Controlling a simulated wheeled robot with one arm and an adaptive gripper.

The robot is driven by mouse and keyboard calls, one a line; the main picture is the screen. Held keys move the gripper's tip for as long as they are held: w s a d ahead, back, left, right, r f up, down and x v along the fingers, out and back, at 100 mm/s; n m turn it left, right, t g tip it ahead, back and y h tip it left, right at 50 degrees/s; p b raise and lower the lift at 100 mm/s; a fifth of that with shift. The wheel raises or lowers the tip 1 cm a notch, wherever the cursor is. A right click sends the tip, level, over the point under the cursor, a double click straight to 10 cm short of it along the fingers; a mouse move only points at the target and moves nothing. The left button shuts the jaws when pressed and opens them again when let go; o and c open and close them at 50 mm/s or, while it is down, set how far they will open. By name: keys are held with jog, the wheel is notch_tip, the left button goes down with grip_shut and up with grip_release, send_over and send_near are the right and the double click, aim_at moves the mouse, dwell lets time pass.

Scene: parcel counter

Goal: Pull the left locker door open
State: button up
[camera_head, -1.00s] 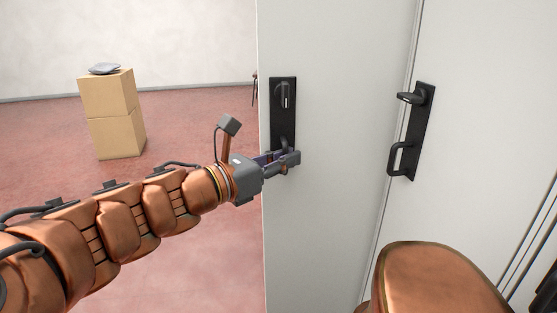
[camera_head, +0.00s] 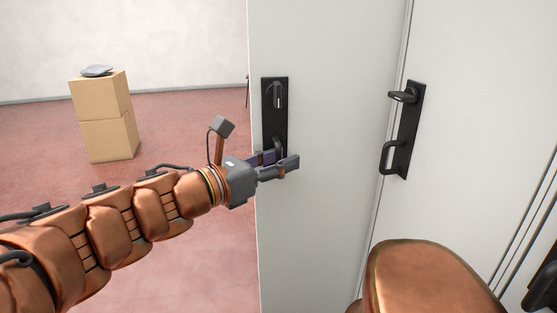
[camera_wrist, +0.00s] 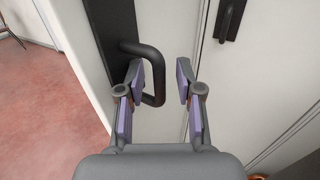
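The left locker door (camera_head: 330,220) is a tall pale panel. Its black handle plate (camera_head: 275,92), with a knob near the top, is by the panel's left edge. The looped black handle (camera_wrist: 157,75) shows in the wrist view. My gripper (camera_head: 284,160) is at this handle; it also shows in the wrist view (camera_wrist: 160,82). Its fingers are apart. The left finger overlaps the inside of the loop, and the right finger is outside it, with a visible gap to the bar. The lower handle is partly hidden by the fingers in the head view. No opening at the door is clearly visible.
A second pale door (camera_head: 470,120) with its own black handle plate (camera_head: 408,130) adjoins on the right. Two stacked cardboard boxes (camera_head: 103,115) stand at the far left with a grey item (camera_head: 97,70) on top. The red floor (camera_head: 190,130) between is clear.

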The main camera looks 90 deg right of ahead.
jog(key=shift+w, duration=0.1)
jog(key=v, duration=1.2)
dwell(0.9)
dwell(0.6)
jog(key=x, duration=0.8)
jog(key=shift+s+d, duration=0.3)
dwell(0.3)
